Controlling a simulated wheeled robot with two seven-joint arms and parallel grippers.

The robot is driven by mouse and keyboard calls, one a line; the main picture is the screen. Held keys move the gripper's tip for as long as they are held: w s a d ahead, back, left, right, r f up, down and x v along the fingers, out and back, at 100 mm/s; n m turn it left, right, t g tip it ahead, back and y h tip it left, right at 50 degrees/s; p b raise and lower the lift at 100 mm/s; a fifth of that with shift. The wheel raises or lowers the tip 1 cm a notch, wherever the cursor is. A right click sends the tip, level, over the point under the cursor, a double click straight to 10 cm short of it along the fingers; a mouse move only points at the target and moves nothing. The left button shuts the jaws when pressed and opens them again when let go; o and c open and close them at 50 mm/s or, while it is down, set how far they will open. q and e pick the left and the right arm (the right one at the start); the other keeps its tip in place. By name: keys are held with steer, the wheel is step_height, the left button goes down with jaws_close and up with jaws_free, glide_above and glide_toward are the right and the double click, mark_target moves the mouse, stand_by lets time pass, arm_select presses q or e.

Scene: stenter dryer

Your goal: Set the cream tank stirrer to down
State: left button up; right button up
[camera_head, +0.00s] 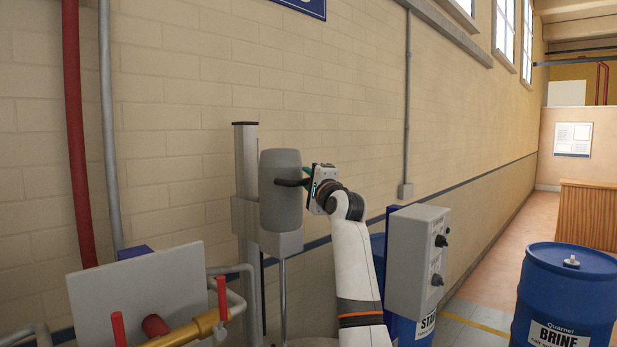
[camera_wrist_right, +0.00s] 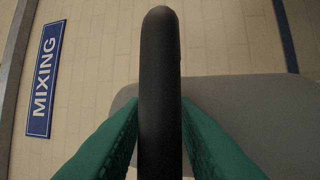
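The stirrer (camera_head: 281,200) is a grey rounded motor head on an upright metal post (camera_head: 247,160), with a thin shaft (camera_head: 283,290) running down from it. A black handle (camera_head: 289,182) sticks out from the head's right side. My right gripper (camera_head: 306,180) is at this handle, reached from the right. In the right wrist view the black handle (camera_wrist_right: 160,90) stands between the two green fingers, which press close on both sides, with the grey head behind. The tank's top (camera_head: 312,343) barely shows at the bottom edge. My left gripper is not in view.
A grey control box (camera_head: 412,262) with black knobs stands right of my right arm. Blue drums (camera_head: 566,300) are at the right. A pale panel (camera_head: 140,300), red-handled valves and brass pipe (camera_head: 195,331) fill the lower left. A brick wall is behind.

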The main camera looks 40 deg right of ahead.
jaws_close()
steer(key=shift+f, duration=0.15)
step_height(320, 180, down, 31)
steer(key=b, duration=1.7)
steer(key=shift+w+r+b, duration=0.15)
steer(key=shift+r+b, duration=0.05)
steer(key=shift+b, duration=0.2)
steer(key=shift+a+f, duration=0.1)
steer(key=shift+c, duration=0.3)
jaws_free()
steer(key=shift+o, duration=0.3)
